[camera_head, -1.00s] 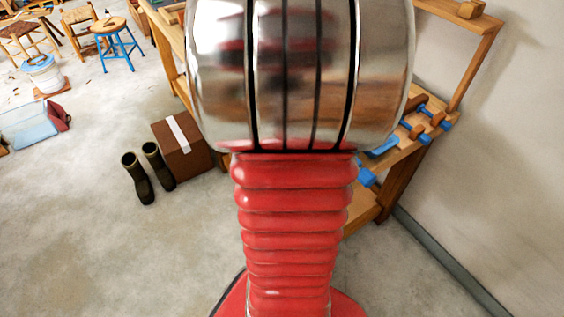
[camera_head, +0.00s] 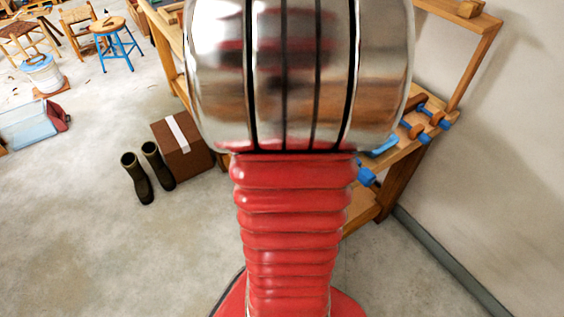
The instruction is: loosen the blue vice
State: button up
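Blue metal parts (camera_head: 367,177) show at the front edge of the wooden workbench (camera_head: 398,178), just right of my red ribbed arm. They look like part of the blue vice, but most of it is hidden behind my arm. A flat blue piece (camera_head: 384,147) lies above them on the bench top; I cannot tell if it belongs to the vice. My shiny metal and red arm fills the middle of the view. My gripper is not in view, so its place relative to the vice cannot be seen.
Blue and wooden tools (camera_head: 428,122) lie on the bench's right end, near the wall. A brown box (camera_head: 184,150) and dark boots (camera_head: 137,179) stand on the floor left of the bench. A blue stool (camera_head: 116,42) is farther back. The floor at front left is clear.

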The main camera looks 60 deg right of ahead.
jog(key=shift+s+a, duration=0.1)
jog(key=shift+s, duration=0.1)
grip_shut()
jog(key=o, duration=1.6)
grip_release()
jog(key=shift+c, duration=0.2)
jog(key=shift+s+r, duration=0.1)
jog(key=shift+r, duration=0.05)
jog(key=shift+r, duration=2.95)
